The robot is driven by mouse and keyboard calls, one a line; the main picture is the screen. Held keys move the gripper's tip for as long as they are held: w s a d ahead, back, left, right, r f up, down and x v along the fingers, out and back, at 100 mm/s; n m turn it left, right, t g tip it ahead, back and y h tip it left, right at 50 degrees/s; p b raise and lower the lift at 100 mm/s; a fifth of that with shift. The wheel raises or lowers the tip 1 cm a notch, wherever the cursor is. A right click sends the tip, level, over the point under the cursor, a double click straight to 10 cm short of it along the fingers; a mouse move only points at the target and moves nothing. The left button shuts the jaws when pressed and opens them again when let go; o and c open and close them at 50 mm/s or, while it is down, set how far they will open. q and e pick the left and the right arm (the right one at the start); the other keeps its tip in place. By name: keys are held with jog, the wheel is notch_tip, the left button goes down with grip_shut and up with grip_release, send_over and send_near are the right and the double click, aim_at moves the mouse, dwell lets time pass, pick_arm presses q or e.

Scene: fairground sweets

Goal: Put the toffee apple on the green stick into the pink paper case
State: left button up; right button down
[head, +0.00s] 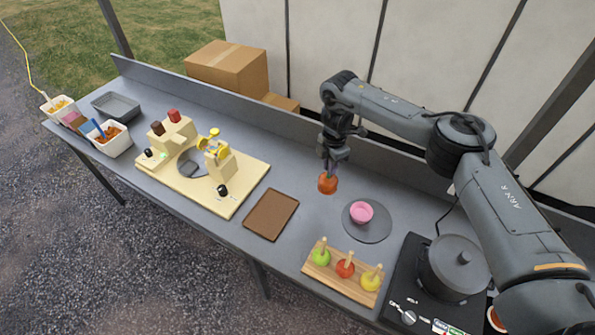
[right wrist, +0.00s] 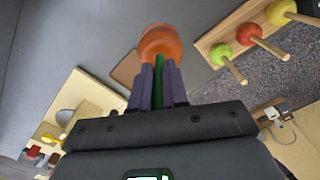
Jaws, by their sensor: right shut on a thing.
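My right gripper (head: 333,156) is shut on the green stick (right wrist: 159,68) of an orange-brown toffee apple (head: 327,184). The apple hangs below the fingers, above the grey counter. In the right wrist view the apple (right wrist: 161,42) shows beyond the fingertips (right wrist: 158,85), with the stick between them. The pink paper case (head: 361,212) stands on a round grey plate (head: 376,232), to the right of and nearer than the held apple, apart from it. The case is not seen in the right wrist view. My left gripper is not in view.
A wooden stand (head: 326,274) with green, red and yellow apples on plain sticks stands at the front. A black hob with a lidded pot (head: 455,265) is at the right. A brown mat (head: 271,214) and a cream board (head: 226,206) lie left. Counter around the apple is clear.

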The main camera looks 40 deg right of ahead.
jog(key=s+d+f+m, duration=0.3)
jog(key=s+d+f, duration=0.5)
jog(key=s+d, duration=0.25)
notch_tip(320, 180, down, 8)
jog(key=b, duration=0.5)
jog(key=shift+w, duration=0.4)
jog(key=shift+f, duration=0.1)
jog(key=shift+f, duration=0.2)
jog(key=c, duration=1.1)
grip_release()
jog(key=shift+o, duration=0.2)
jog(key=shift+r, duration=0.1)
